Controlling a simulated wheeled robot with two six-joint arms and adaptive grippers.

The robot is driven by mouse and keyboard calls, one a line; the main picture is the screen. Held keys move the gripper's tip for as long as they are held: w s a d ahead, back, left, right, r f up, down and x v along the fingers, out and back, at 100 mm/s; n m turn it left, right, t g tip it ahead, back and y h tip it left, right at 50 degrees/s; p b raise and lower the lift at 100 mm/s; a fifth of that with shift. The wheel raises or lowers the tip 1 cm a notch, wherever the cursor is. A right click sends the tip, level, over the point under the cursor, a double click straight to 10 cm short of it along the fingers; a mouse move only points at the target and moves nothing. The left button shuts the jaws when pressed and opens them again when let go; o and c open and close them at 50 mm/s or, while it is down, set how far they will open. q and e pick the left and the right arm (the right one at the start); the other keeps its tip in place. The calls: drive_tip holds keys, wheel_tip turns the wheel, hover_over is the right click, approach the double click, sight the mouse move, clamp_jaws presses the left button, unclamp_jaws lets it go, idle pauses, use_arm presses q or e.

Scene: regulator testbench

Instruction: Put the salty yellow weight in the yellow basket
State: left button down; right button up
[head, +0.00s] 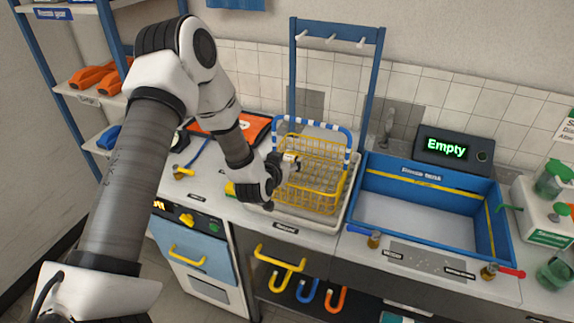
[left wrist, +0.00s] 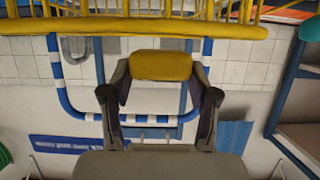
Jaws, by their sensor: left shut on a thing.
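The yellow weight (left wrist: 160,66) shows in the left wrist view as a rounded yellow block between my left gripper's two fingers. My left gripper (head: 291,162) is shut on it, over the left side of the yellow basket in the head view. I cannot make out the weight in the head view. The yellow wire basket (head: 326,180) stands on a light tray on the counter, in front of a blue-and-white striped frame. Its yellow rim (left wrist: 140,28) also crosses the top of the left wrist view. My right gripper is not in view.
A blue-walled basin (head: 425,215) stands right of the basket, with a display reading "Empty" (head: 446,147) behind it. A blue rack with hooks (head: 335,38) rises behind the basket. Shelves stand at the left.

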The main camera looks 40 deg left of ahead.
use_arm(q)
wheel_tip(320, 180, down, 3)
drive_tip(key=shift+d+r+p, duration=0.1)
drive_tip(key=shift+p, duration=0.2)
drive_tip(key=shift+w+f, duration=0.15)
drive_tip(key=shift+f, duration=0.05)
drive_tip(key=shift+s+f+b, duration=0.2)
drive_tip(key=shift+b, duration=0.15)
drive_tip(key=shift+w+f, duration=0.15)
drive_tip(key=shift+f, duration=0.2)
drive_tip(key=shift+c, duration=1.4)
unclamp_jaws()
drive_tip(key=shift+r, duration=0.1)
